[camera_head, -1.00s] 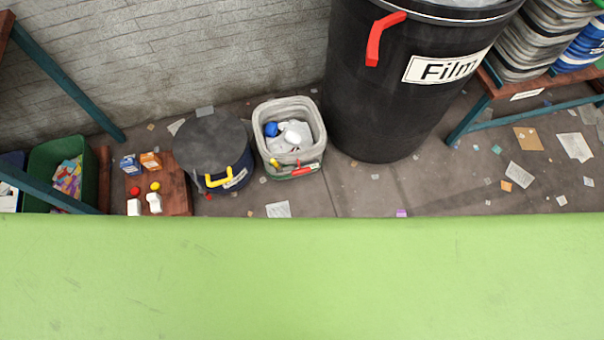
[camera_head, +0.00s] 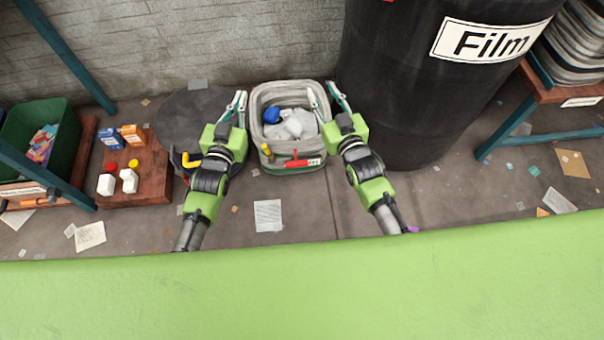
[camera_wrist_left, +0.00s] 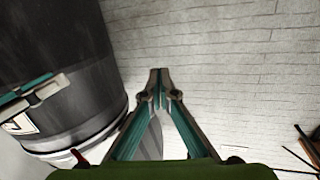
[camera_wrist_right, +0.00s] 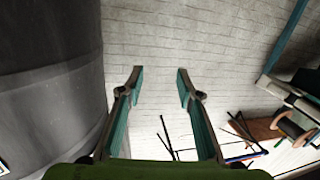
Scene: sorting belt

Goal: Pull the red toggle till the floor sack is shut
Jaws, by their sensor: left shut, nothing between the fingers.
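The floor sack (camera_head: 258,110), a grey soft-sided bag, stands on the floor in the middle of the head view. Its mouth is wide open, with white and blue items inside. The red toggle (camera_head: 296,163) sits at its front side, facing me. My left gripper (camera_head: 236,103) is just left of the sack, and my right gripper (camera_head: 327,93) is at the sack's right rim; I cannot tell whether it touches. In the left wrist view the left fingertips (camera_wrist_left: 160,78) meet with nothing between them. In the right wrist view the right fingers (camera_wrist_right: 159,78) are apart and empty.
A tall black bin marked Film (camera_head: 400,110) stands close right of the sack. A dark round-lidded bin (camera_head: 183,115) stands at the left, partly behind my left arm. A green ledge (camera_head: 300,290) spans the front. Bare floor with a paper (camera_head: 268,215) lies before the sack.

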